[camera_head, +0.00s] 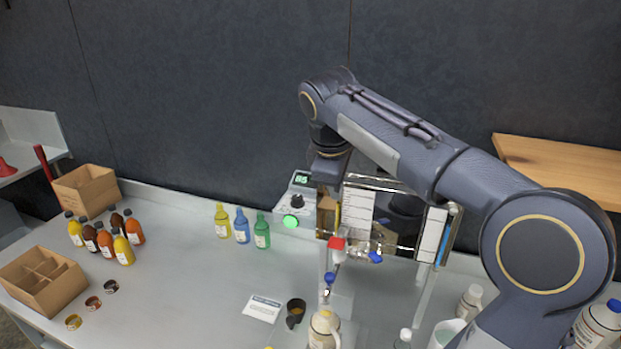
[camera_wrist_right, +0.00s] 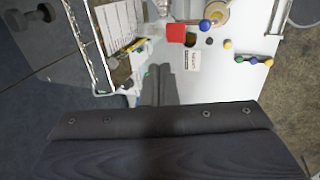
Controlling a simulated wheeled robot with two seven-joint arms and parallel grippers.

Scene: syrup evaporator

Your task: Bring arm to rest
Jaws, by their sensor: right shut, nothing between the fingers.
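My right arm rises from the lower right of the head view and bends down at its wrist. My right gripper (camera_head: 330,172) hangs shut and empty above the back of the bench, by the evaporator. It also shows in the right wrist view (camera_wrist_right: 158,88), its dark fingers together. The evaporator's control box (camera_head: 296,205) has a lit display and a green button. Its glassware carries a red valve (camera_head: 337,243) and blue valves. The arm and gripper hide part of the evaporator. My left gripper is out of view.
Blue, green and yellow bottles (camera_head: 242,226) stand left of the control box. Open cardboard boxes (camera_head: 45,283) and several syrup bottles (camera_head: 122,250) are at the left. A dark cup (camera_head: 296,312) stands near a label card (camera_head: 262,308). The bench (camera_head: 185,275) is clear in the middle-left.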

